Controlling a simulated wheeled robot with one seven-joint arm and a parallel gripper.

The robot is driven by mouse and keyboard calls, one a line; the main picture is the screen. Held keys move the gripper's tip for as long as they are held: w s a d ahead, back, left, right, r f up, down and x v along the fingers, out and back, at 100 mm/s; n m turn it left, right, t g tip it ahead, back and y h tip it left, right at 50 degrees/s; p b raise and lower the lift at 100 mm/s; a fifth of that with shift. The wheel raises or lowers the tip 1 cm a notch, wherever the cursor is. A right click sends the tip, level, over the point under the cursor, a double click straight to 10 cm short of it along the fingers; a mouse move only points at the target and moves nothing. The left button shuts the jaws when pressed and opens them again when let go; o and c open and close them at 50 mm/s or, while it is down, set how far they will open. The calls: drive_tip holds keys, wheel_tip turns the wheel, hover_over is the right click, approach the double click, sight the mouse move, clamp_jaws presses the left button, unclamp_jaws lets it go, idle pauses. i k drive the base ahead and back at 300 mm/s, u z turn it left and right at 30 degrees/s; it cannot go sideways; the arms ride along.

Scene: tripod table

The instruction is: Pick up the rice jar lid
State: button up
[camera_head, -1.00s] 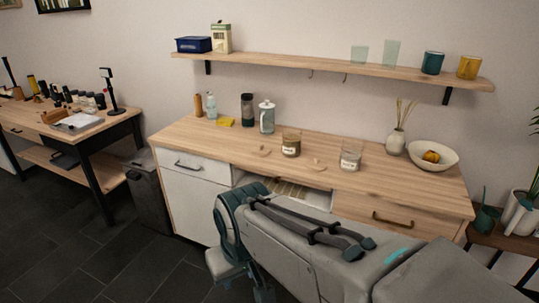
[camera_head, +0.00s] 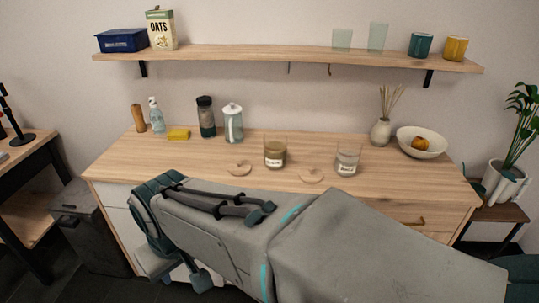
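Two round, flat wooden lids with small knobs lie on the wooden counter (camera_head: 110,172). One lid (camera_head: 239,168) is left of a glass jar with brown contents (camera_head: 275,152). The other lid (camera_head: 311,176) lies between that jar and a glass jar with pale contents (camera_head: 347,158). Both jars stand uncovered. Their labels are too small to read, so I cannot tell for certain which lid is the rice jar's. My grey arm fills the foreground. What seems to be my gripper (camera_head: 232,245), with dark bars and teal tips, is folded close, apart from both lids; its opening is unclear.
A sponge (camera_head: 178,134), a dark bottle (camera_head: 206,117) and a white-lidded canister (camera_head: 233,122) stand at the back left of the counter. A vase (camera_head: 381,132) and a bowl (camera_head: 421,142) stand at right. A shelf (camera_head: 300,54) hangs above.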

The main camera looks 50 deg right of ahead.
sight(309, 174)
drive_tip(key=z, duration=0.85)
drive_tip(key=i, duration=0.85)
drive_tip(key=z, duration=1)
